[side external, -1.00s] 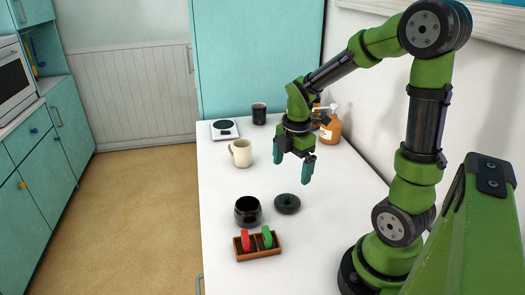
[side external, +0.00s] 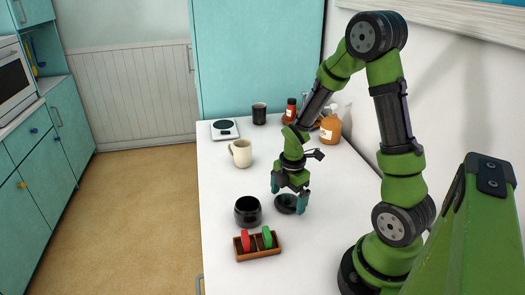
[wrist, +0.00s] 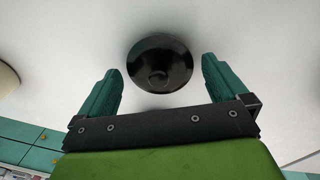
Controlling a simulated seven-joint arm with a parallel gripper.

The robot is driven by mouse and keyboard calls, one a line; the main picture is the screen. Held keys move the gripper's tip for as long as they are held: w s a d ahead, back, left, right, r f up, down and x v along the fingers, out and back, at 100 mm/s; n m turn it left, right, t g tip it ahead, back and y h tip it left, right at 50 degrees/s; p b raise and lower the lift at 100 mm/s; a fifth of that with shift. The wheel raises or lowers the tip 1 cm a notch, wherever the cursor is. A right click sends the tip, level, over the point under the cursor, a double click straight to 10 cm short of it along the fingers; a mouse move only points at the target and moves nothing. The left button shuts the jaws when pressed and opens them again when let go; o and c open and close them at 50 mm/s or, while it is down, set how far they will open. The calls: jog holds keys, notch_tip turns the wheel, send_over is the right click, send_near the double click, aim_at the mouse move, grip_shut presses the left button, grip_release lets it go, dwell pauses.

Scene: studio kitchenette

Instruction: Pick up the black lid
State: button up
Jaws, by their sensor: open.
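The black lid (side external: 285,204) lies flat on the white counter, right of a black pot (side external: 248,210). In the wrist view the round lid (wrist: 160,62) shows with its knob, beyond and between the two teal fingertips. My gripper (side external: 288,196) is open and empty, pointing down just above the lid; it also shows in the wrist view (wrist: 158,78). The fingers partly cover the lid in the side view. I cannot tell the exact height of the fingertips over the counter.
A wooden holder (side external: 258,254) with a red and a green piece stands in front of the pot. A cream mug (side external: 240,153), a scale (side external: 224,130), a dark cup (side external: 259,113) and bottles (side external: 331,126) stand farther back. The left middle of the counter (side external: 220,185) is clear.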

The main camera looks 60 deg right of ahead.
aim_at(288, 196)
jog(key=shift+c, duration=0.2)
jog(key=c, duration=0.9)
notch_tip(288, 196, up, 9)
jog(key=shift+w+f, duration=0.1)
jog(key=w+a+r+n, duration=0.4)
jog(key=w+a+n, duration=0.2)
jog(key=a, duration=0.5)
jog(key=shift+w+d+f, duration=0.1)
jog(key=shift+d+f, duration=0.05)
jog(key=shift+f, duration=1.4)
jog(key=shift+d+f, duration=0.1)
jog(key=shift+f, duration=1.45)
